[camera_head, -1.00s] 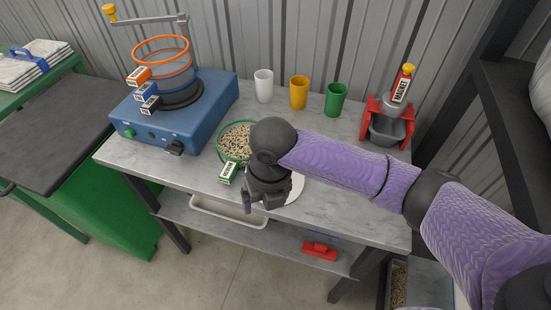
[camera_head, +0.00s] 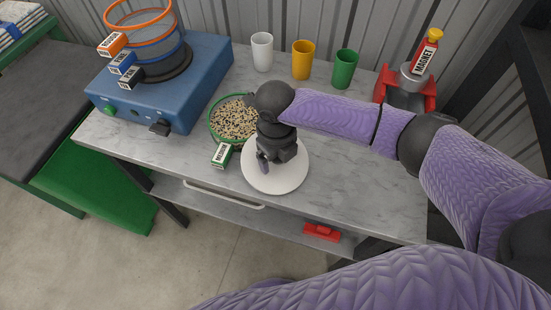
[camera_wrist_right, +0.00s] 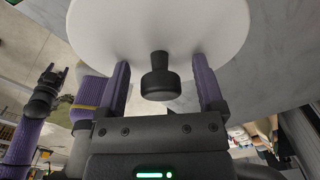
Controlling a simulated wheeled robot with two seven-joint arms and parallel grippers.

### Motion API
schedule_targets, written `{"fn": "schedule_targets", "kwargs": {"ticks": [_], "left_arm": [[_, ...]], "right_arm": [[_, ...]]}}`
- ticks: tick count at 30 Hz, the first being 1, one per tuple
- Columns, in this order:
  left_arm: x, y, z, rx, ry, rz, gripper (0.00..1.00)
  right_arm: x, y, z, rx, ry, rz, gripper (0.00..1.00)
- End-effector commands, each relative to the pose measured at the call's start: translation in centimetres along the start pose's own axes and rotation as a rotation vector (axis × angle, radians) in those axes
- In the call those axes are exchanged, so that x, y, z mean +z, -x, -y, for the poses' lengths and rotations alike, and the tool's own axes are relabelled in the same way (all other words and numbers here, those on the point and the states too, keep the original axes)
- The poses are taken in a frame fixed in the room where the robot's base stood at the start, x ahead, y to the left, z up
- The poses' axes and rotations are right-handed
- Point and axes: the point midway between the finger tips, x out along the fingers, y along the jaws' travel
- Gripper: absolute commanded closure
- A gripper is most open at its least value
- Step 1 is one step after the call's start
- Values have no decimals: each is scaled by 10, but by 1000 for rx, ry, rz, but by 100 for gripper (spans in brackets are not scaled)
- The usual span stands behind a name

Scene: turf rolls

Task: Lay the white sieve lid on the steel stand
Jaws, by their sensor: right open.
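The white sieve lid (camera_head: 290,177) is a round disc near the front edge of the marble-topped bench, in front of the green-rimmed sieve. Its black knob (camera_wrist_right: 160,80) shows in the right wrist view. My right gripper (camera_head: 267,165) is over the lid; in the wrist view its two fingers (camera_wrist_right: 162,72) stand apart on either side of the knob, with gaps. My left gripper (camera_wrist_right: 54,72) shows small at the left of the wrist view, its tips apart. I cannot make out a separate steel stand; what lies under the lid is hidden.
A green-rimmed sieve of grain (camera_head: 234,121) stands close behind the lid. A blue shaker (camera_head: 160,90) is at left. White (camera_head: 262,52), orange (camera_head: 302,60) and green (camera_head: 344,69) cups stand at the back. A red-framed magnet unit (camera_head: 408,85) is at right. Bench right of the lid is clear.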

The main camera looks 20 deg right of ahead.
Motion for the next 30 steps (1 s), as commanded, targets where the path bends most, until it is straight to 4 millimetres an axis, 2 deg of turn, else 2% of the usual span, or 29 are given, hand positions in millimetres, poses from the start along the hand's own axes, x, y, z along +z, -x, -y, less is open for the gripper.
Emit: {"fn": "schedule_targets", "kwargs": {"ticks": [2,14,24,26,30], "left_arm": [[-1,0,0,0,0,-2,41],[-1,0,0,0,2,-2,41],[0,2,-1,2,4,0,41],[-1,7,-1,1,4,-1,41],[-3,20,-1,0,2,-4,41]], "right_arm": [[0,1,0,0,0,1,13],[0,1,0,0,-1,1,98],[1,5,0,0,0,3,100],[1,16,0,0,0,5,100],[1,57,2,-2,0,7,100]]}}
